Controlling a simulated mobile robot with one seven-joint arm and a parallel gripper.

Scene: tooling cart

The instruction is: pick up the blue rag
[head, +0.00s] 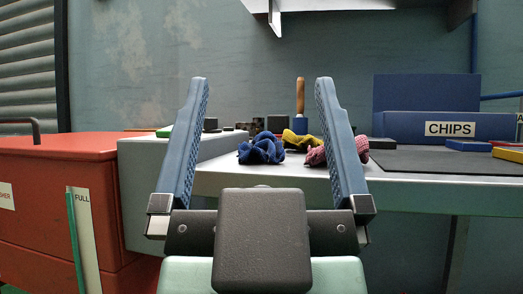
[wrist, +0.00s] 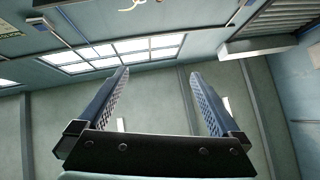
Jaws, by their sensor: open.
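The blue rag (head: 262,150) lies crumpled near the front edge of the cart's grey top (head: 225,180) in the head view. A yellow rag (head: 297,138) lies just right of it, and a pink rag (head: 316,156) lies further right, partly hidden behind my right finger. My gripper (head: 261,85) is open and empty, its two blue fingers pointing up in front of the cart. The blue rag shows between the fingers, beyond them. The wrist view shows my gripper (wrist: 160,75) against walls and bright windows, with no rag in sight.
A red cabinet (head: 60,200) and a grey box (head: 140,185) stand at the left. A wooden handle (head: 300,95) rises behind the rags. A blue bin labelled CHIPS (head: 400,122) stands at the back right, behind a dark mat (head: 430,160). Small blocks (head: 468,145) lie at the far right.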

